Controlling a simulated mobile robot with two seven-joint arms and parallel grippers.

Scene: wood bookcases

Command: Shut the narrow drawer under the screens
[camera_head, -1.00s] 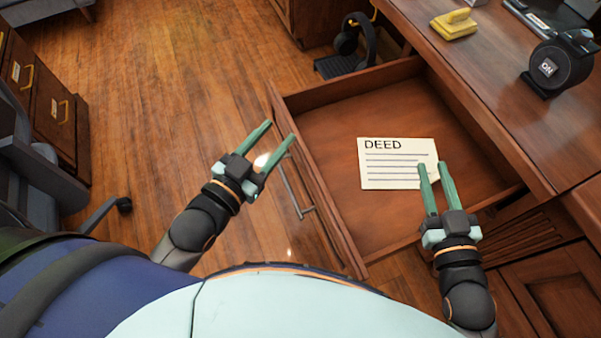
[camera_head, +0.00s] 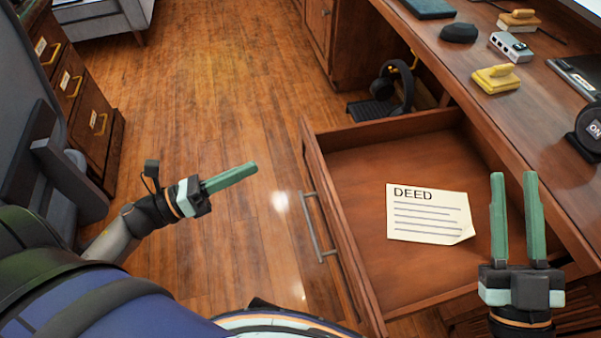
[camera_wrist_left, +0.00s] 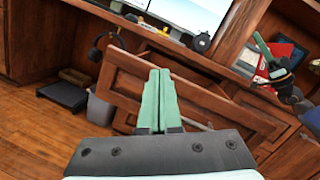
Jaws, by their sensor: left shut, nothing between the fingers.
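The wooden drawer (camera_head: 352,175) stands pulled out from the desk. Its front panel faces left and has a metal bar handle (camera_head: 318,232). A white paper marked DEED (camera_head: 430,212) lies inside. My left gripper (camera_head: 250,170) is shut and empty, left of the drawer front and apart from it in the head view. In the left wrist view its fingers (camera_wrist_left: 159,75) point toward the drawer front (camera_wrist_left: 128,90), covering part of it. My right gripper (camera_head: 515,178) is open, above the drawer's right part near the desk edge. Screens (camera_wrist_left: 190,12) show above the desk in the left wrist view.
A drawer cabinet (camera_head: 90,115) is at left. Wood floor (camera_head: 215,90) is clear between.

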